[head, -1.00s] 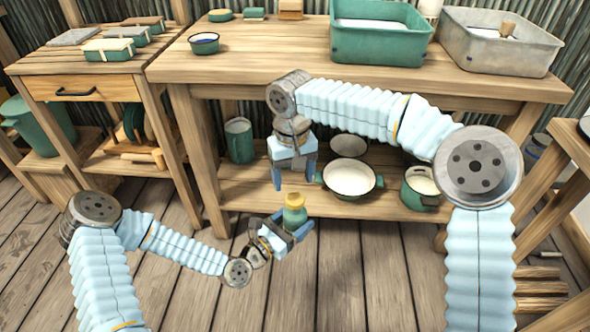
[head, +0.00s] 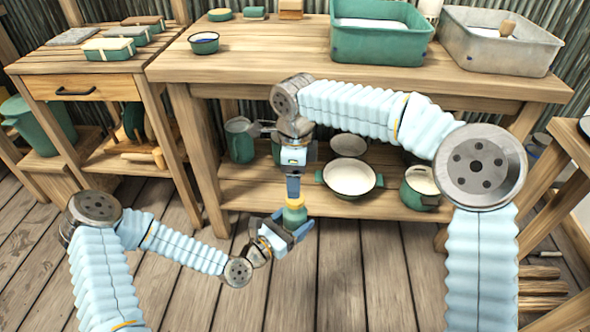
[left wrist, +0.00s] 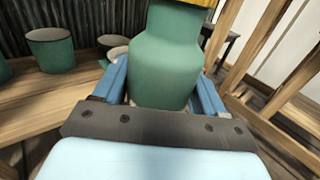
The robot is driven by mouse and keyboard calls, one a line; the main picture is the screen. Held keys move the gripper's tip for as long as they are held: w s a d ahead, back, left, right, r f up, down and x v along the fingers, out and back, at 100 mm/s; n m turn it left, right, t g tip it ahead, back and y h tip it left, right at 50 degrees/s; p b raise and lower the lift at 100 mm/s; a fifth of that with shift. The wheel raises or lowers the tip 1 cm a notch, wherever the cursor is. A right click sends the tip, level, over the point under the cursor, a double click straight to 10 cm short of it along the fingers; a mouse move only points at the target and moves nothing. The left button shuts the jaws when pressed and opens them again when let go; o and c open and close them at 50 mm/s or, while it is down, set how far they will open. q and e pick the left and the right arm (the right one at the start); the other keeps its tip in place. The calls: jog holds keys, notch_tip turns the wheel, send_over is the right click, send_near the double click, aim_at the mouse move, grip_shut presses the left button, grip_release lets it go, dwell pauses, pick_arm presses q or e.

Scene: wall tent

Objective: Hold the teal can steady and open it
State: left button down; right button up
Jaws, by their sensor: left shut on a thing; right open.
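The teal can (head: 295,215) has a rounded body, a narrower neck and a yellow lid (head: 295,204). My left gripper (head: 291,230) is shut on the can's body and holds it upright in the air in front of the bench. In the left wrist view the can (left wrist: 165,62) stands between the two blue fingers, with its lid cut off by the top edge. My right gripper (head: 293,190) points straight down, directly above the lid, with its fingertips at about the lid's height. It is open; its fingers overlap in the head view, so I cannot tell whether they touch the lid.
The wooden bench (head: 270,62) stands behind, with a teal basin (head: 380,45) and a grey basin (head: 490,50) on top. Its lower shelf (head: 250,197) holds a white pan (head: 350,180) and pots. The plank floor around the can is clear.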

send_over(295, 220)
jog(key=w, duration=0.3)
notch_tip(295, 220, down, 6)
jog(key=shift+a, duration=0.15)
